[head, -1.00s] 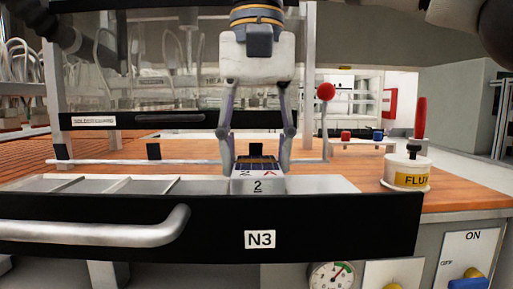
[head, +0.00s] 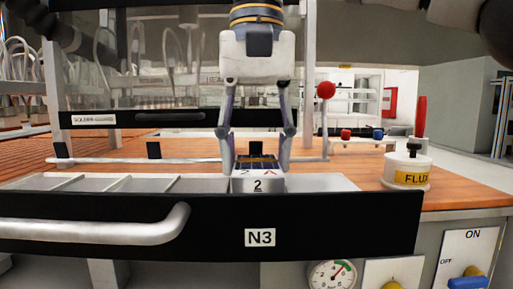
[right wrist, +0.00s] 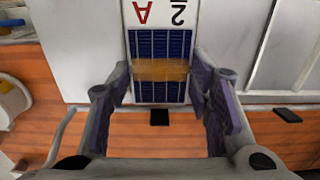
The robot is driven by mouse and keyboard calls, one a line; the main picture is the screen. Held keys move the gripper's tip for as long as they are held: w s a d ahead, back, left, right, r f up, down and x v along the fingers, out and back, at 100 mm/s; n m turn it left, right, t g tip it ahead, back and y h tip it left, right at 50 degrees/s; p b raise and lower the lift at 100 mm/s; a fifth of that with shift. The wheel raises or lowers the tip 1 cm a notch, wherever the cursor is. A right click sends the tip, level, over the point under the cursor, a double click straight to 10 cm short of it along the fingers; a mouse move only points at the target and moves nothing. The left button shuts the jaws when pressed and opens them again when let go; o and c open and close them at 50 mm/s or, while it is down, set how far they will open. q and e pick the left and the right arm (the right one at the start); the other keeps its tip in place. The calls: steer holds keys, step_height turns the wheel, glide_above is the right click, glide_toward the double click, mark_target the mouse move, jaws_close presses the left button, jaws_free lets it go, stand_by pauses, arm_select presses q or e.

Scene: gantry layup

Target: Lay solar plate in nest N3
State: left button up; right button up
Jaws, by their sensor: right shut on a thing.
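The solar plate (right wrist: 159,50) shows dark blue cells with an amber band across the middle in the right wrist view. My right gripper (head: 257,168) points down with a finger on each side of the plate and is shut on it. The N3 label (head: 260,238) is on a black drawer front below. My left gripper is not in view.
A pale tray (head: 130,183) with dividers lies left of the block. The drawer has a metal handle (head: 100,231). A flux pot (head: 408,169) stands at the right. A clear guard with a black lower bar (head: 170,117) stands behind. A red-knobbed lever (head: 325,90) rises beside my gripper.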

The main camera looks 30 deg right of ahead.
mark_target(256, 160)
steer(key=shift+f, duration=0.7)
steer(key=o, duration=1.5)
steer(key=shift+f, duration=0.1)
steer(key=shift+o, duration=0.2)
step_height(256, 160, up, 8)
steer(key=shift+f, duration=0.25)
